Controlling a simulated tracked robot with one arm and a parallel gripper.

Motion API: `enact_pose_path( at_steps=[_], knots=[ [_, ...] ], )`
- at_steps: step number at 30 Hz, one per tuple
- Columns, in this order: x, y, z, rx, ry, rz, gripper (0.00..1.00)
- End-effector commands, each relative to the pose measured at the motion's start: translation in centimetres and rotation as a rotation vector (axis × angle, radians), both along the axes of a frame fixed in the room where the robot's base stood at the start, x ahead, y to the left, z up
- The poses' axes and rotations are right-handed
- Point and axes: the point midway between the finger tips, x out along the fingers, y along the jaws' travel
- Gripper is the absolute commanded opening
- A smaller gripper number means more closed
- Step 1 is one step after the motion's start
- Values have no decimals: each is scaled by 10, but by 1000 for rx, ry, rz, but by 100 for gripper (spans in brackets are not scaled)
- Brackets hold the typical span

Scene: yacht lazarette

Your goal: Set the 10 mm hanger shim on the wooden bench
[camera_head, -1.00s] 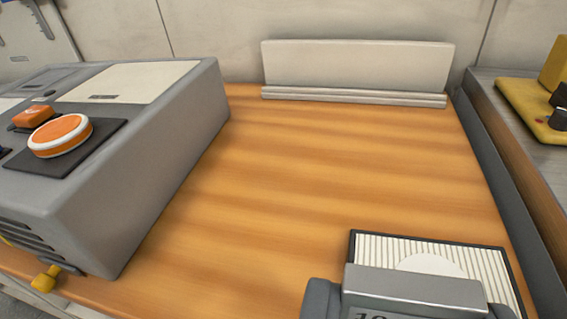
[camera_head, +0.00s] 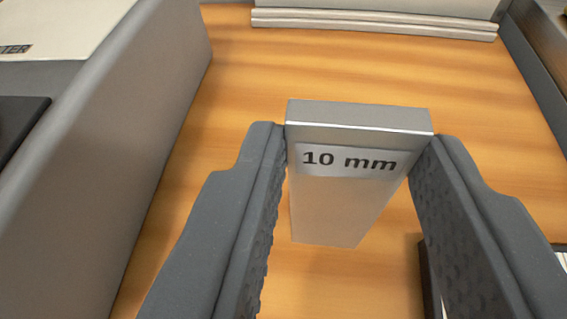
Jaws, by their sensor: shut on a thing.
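The 10 mm hanger shim (camera_head: 345,195) is a silver-grey metal block with a "10 mm" label facing me. It sits between the two dark, textured fingers of my gripper (camera_head: 352,145), which are shut on its sides near the top. The wooden bench (camera_head: 390,70) is orange-brown with a striped grain and lies beneath and behind the shim. I cannot tell whether the shim's lower end touches the bench.
A large grey box-shaped unit (camera_head: 130,130) stands on the bench at the left. A pale ledge with a metal strip (camera_head: 375,25) runs along the back. A dark-edged item (camera_head: 432,275) lies at the lower right, partly hidden by my right finger. The middle of the bench is clear.

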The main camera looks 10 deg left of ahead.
Motion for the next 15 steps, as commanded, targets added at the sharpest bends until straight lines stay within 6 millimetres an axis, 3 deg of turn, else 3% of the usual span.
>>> enact_pose_path(
  at_steps=[3,9,15],
  knots=[
    [5,5,-4,-1,1,1,11],
    [4,3,-32,-2,3,-2,11],
    [4,3,-35,1,0,-1,11]
  ],
)
